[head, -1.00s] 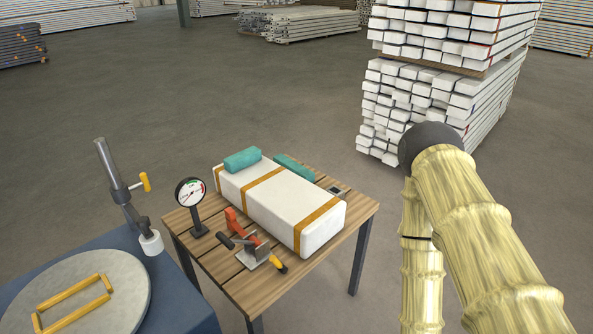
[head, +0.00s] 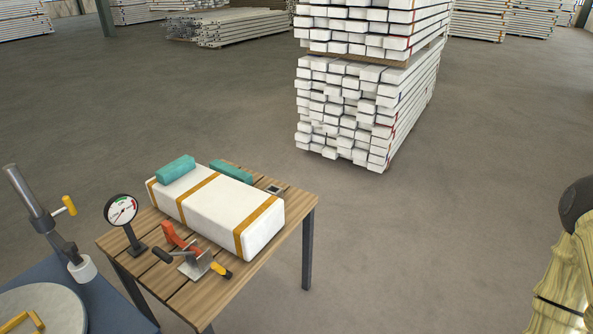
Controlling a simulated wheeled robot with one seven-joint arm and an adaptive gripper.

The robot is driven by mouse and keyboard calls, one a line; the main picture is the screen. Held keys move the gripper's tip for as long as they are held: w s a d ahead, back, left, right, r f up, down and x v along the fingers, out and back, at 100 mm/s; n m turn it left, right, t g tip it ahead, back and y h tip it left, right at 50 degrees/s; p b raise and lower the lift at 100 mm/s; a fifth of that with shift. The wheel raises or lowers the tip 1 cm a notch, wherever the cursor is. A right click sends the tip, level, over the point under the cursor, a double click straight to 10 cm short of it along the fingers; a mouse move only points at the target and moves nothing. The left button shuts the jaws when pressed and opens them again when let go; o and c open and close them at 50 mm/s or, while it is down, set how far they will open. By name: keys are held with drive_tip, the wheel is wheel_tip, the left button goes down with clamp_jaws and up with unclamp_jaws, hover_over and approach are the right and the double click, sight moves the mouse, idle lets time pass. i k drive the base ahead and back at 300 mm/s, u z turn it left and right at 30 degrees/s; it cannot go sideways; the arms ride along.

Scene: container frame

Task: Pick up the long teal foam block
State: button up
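Two teal foam blocks show at the small slatted wooden table (head: 246,272). One teal block (head: 175,169) lies on top of the far-left end of a large white block with orange bands (head: 212,210). The other teal block (head: 232,172) lies behind the white block, its lower part hidden by it, so I cannot tell which of the two is longer. My gripper is not in view; only part of my arm shows at the right edge, well apart from the table.
A dial gauge (head: 121,211) and a red-handled clamp (head: 187,255) stand on the table's near side. A blue bench (head: 112,312) with a round grey plate (head: 60,312) is at lower left. A stacked white pallet load (head: 345,115) stands behind. Floor right of the table is clear.

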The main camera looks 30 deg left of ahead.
sight(225, 169)
drive_tip(key=z, duration=0.25)
drive_tip(key=i, duration=2.65)
drive_tip(key=u, duration=2.35)
